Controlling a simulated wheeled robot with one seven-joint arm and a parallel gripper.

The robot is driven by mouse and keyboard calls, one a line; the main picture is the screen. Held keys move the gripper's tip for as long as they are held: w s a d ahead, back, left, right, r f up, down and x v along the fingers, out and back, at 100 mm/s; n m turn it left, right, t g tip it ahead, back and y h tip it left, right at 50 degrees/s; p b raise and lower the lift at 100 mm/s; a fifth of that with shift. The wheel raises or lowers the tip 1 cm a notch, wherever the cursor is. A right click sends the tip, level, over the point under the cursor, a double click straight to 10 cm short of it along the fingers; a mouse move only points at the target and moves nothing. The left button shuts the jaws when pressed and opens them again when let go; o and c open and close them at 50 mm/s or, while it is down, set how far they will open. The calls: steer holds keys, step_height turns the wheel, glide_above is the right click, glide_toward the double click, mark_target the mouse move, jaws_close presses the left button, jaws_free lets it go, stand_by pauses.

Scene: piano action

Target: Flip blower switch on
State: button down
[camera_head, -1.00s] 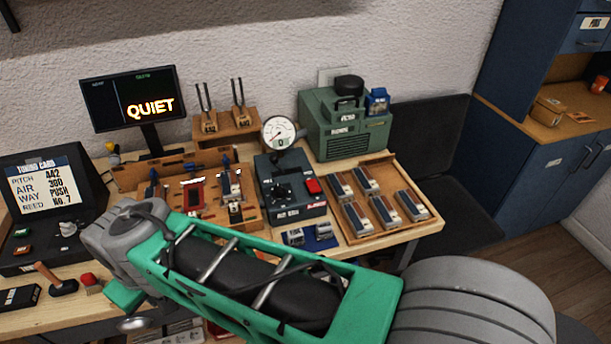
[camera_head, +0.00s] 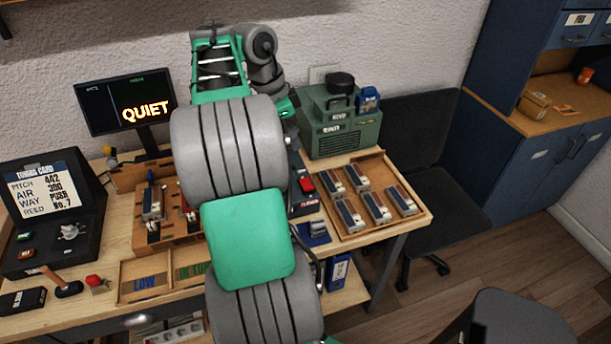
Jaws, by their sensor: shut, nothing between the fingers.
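A dark control box (camera_head: 306,203) on the bench is mostly covered by my arm; its red switch (camera_head: 306,185) shows just right of the arm. The small labels are too blurred to read, and I cannot tell the switch's position. A green machine box (camera_head: 342,140) with a vent and a black round top stands behind it against the wall. My arm rises across the bench and bends down at the far end, near the green box's left side. My gripper is hidden behind my arm.
A wooden tray (camera_head: 425,214) with several reed-like blocks lies to the right. A monitor (camera_head: 88,105) reads QUIET. A card display (camera_head: 20,197) stands at the left. A black chair (camera_head: 432,140) and blue cabinet (camera_head: 540,170) stand right of the bench.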

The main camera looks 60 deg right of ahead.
steer(key=b, duration=0.5)
glide_toward(309, 187)
steer(key=x, duration=0.5)
steer(key=shift+s+d+f, duration=0.1)
steer(key=shift+d+f, duration=0.05)
steer(key=shift+d, duration=0.15)
steer(key=shift+f, duration=0.55)
